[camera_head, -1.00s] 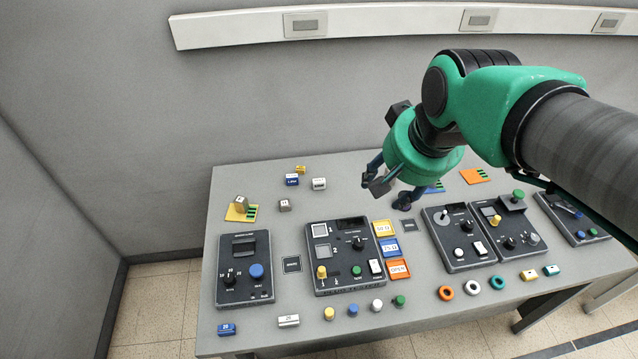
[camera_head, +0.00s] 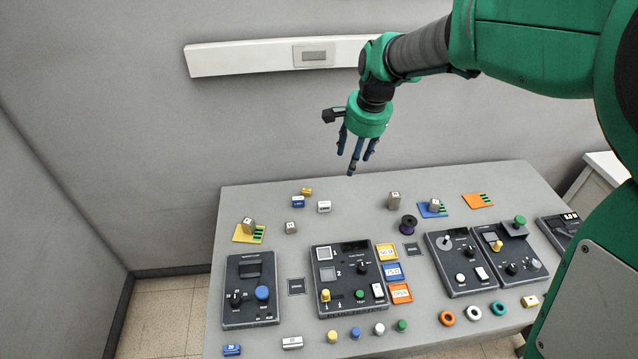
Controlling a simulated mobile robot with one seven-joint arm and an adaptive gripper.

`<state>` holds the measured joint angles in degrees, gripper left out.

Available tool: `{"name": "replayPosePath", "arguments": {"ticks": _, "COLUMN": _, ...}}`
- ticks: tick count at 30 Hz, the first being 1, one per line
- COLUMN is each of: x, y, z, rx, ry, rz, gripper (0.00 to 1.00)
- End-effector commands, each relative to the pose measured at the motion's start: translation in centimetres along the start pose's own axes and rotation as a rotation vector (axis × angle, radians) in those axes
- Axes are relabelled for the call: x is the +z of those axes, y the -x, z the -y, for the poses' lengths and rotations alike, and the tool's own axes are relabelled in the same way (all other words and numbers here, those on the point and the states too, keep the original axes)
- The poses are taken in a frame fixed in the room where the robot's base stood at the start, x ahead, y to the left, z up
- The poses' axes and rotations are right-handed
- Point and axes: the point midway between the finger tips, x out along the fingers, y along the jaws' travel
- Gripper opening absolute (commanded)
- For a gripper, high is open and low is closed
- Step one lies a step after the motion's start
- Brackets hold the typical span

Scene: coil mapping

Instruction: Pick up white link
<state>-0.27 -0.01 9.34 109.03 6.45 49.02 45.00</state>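A small white block (camera_head: 324,206) with dark marking on its face sits at the back left of the table, right of a blue block (camera_head: 298,202) and a gold block (camera_head: 307,191). Another white block (camera_head: 292,343) lies at the front left edge beside a blue one (camera_head: 232,350). The label text is too small to read surely. My gripper (camera_head: 355,160) hangs above the table's back edge, right of and higher than the back white block. Its fingers point down, apart, with nothing between them.
A grey block (camera_head: 394,201) and a dark purple spool (camera_head: 408,224) stand right of the white block. Black control panels (camera_head: 345,280) fill the middle and front. Grey table (camera_head: 350,212) is bare just right of the white block. A wall lies behind.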

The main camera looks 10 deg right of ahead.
Motion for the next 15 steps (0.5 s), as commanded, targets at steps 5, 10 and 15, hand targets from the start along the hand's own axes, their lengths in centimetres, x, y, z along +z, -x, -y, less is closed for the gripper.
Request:
{"name": "replayPosePath", "arguments": {"ticks": 5, "x": -2.2, "y": -3.6, "z": 2.5, "rx": 0.024, "ry": -0.113, "rz": 0.031, "gripper": 0.51}}
{"name": "replayPosePath", "arguments": {"ticks": 10, "x": -4.0, "y": -7.4, "z": 4.6, "rx": 0.046, "ry": -0.224, "rz": 0.057, "gripper": 0.51}}
{"name": "replayPosePath", "arguments": {"ticks": 15, "x": -5.5, "y": -11.7, "z": 6.3, "rx": 0.073, "ry": -0.335, "rz": 0.08, "gripper": 0.51}}
